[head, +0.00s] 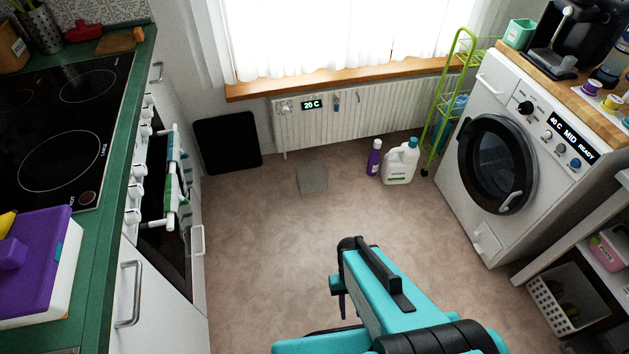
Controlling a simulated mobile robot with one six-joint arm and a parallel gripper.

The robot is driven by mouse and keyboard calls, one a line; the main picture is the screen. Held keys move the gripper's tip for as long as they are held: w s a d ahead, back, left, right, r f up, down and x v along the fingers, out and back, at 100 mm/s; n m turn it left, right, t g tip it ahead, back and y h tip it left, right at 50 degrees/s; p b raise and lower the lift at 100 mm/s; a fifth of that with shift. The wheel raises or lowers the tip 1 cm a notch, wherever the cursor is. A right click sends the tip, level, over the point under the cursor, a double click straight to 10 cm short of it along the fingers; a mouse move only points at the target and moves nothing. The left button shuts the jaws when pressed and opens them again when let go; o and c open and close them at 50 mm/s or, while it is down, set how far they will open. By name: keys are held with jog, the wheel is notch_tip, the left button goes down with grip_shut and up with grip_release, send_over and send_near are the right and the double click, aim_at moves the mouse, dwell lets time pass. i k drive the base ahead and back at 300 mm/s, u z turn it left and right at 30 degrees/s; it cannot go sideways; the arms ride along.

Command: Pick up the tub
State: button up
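A white tub with a purple lid (38,262) sits on the green counter at the left, cut off by the picture's edge. A pink tub (608,248) with a label stands on a shelf at the far right, partly cut off. I cannot tell which one the task means. My teal and black arm reaches up from the bottom middle, over the floor and apart from both tubs.
The washing machine (500,150) stands at right, by a green rack (440,118). A purple bottle (374,158), white jug (401,163) and grey block (312,179) stand on the floor, which is otherwise mostly clear.

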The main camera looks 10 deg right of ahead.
aim_at(312, 178)
jog(key=u, duration=0.1)
jog(key=i, duration=0.95)
jog(key=z, duration=0.05)
